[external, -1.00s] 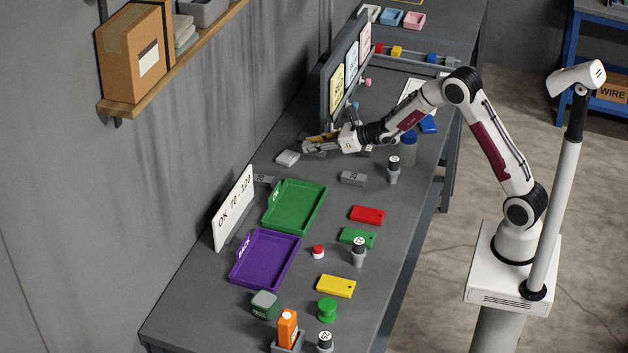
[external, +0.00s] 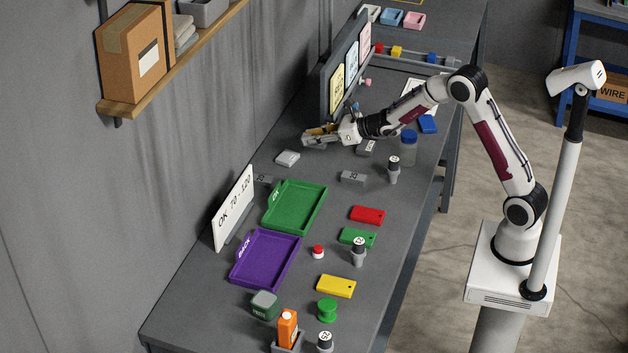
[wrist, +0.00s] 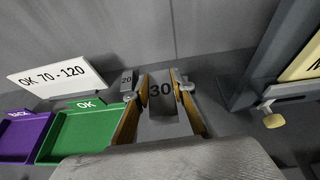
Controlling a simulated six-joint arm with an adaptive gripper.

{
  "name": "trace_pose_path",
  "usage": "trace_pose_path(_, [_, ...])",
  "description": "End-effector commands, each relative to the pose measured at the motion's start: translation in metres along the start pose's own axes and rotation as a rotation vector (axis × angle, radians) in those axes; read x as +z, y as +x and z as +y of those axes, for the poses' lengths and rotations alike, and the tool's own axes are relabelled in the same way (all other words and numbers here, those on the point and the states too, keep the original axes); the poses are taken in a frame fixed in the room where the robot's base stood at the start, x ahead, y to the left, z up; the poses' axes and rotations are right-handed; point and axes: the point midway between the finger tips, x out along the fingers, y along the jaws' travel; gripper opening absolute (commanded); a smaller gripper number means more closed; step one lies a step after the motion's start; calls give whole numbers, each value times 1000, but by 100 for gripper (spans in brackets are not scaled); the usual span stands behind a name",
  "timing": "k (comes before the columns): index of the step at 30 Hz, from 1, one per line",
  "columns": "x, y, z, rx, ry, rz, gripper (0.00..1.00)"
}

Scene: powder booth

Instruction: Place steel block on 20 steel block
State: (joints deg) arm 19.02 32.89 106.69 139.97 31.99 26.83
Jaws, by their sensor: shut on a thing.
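My gripper (external: 306,138) is shut on a grey steel block marked 30 (wrist: 161,91), seen between its two tan fingers in the wrist view. It holds the block over the far part of the bench. A grey steel block marked 20 (wrist: 126,80) stands beside the green OK tray, to the left of the held block in the wrist view. The held block is hard to make out in the external view.
The green OK tray (external: 322,187) and purple BACK tray (external: 234,280) lie near the white sign (external: 233,208). A pale block (external: 287,158) lies near my gripper. Other grey blocks (external: 352,177) (external: 367,147) lie to the right. An upright board (external: 329,84) stands behind.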

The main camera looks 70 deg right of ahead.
Motion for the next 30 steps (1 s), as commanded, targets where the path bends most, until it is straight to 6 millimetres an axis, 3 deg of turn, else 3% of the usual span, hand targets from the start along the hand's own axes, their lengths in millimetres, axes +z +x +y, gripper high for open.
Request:
trace_pose_path(12, [-3,26,29,68,-29,-3,0])
trace_pose_path(30, [36,82,95,275,-115,-4,0])
